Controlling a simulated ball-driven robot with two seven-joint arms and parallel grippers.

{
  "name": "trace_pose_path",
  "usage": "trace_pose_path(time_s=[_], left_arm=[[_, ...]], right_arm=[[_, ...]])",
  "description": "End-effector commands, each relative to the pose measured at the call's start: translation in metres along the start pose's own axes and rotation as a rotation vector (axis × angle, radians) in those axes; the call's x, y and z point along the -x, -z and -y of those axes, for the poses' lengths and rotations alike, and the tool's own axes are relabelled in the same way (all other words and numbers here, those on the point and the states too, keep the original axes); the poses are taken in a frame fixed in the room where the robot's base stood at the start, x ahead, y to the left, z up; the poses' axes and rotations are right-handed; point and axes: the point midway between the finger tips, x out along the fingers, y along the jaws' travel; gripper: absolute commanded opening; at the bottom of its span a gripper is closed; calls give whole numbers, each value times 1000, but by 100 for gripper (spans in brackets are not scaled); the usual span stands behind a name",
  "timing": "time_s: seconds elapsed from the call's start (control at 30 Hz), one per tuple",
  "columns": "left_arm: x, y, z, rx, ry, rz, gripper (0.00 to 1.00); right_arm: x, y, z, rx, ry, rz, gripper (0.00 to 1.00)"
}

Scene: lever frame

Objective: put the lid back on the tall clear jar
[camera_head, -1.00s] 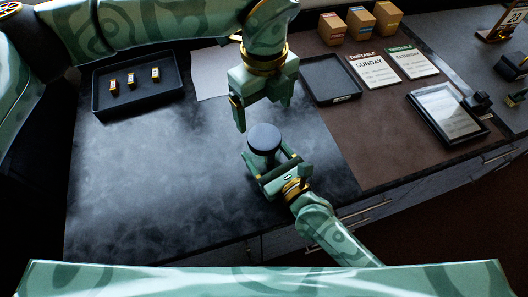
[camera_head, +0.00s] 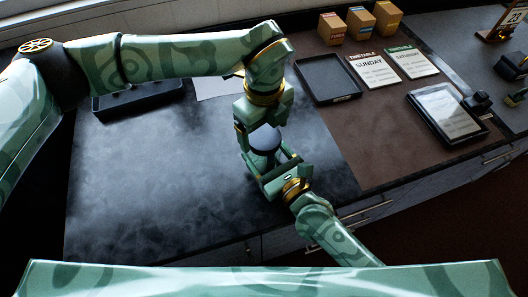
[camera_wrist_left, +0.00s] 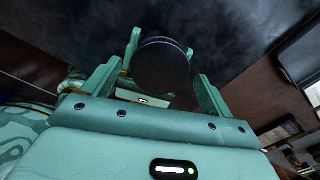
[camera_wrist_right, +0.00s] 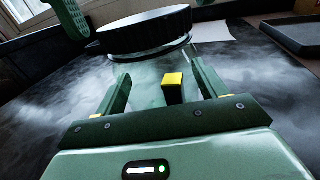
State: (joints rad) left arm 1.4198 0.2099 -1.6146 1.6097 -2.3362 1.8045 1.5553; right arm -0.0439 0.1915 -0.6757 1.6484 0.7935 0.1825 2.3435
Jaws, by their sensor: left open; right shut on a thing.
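The tall clear jar (camera_wrist_right: 145,75) stands upright between the fingers of my right gripper (camera_wrist_right: 160,85), which is shut on it. The round black lid (camera_wrist_right: 145,30) is at the jar's mouth; I cannot tell whether it is fully seated. The lid also shows in the head view (camera_head: 265,138) and the left wrist view (camera_wrist_left: 161,66). My left gripper (camera_head: 262,128) is open above the lid, with its fingers on either side of it. A small yellow block (camera_wrist_right: 173,88) shows at the jar; I cannot tell whether it is inside.
A dark tray (camera_head: 140,100) at the back left is partly hidden by my left arm. An empty dark tray (camera_head: 328,79), timetable cards (camera_head: 374,70), small boxes (camera_head: 360,22) and a framed tablet (camera_head: 447,112) stand to the right. The counter left of the jar is clear.

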Motion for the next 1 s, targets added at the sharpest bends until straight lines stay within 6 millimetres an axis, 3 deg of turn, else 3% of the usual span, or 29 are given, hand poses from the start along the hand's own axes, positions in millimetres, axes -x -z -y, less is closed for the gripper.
trace_pose_path(time_s=[0.13, 0.43, 0.47, 0.6, 0.77, 0.87, 1.0], left_arm=[[-10, 0, 0, -1, 1, 0, 85], [-12, 0, 0, -1, 1, 1, 85], [-12, 0, 0, -1, 1, 1, 80], [-12, 0, 0, -1, 1, 1, 41], [-11, 0, 0, -29, 1, 1, 39], [-11, 0, 0, -190, 1, 4, 39], [-11, -1, 1, -647, 0, 6, 39]], right_arm=[[0, 0, 0, 1, 0, 0, 8], [0, 0, 0, 1, 0, 0, 8], [0, 0, 0, 1, 0, 0, 8], [0, 0, 0, 1, 0, 0, 8], [0, 0, 0, 1, 0, 0, 8], [0, 0, 0, 1, 0, 0, 8], [0, 0, 0, 1, 0, 0, 8]])
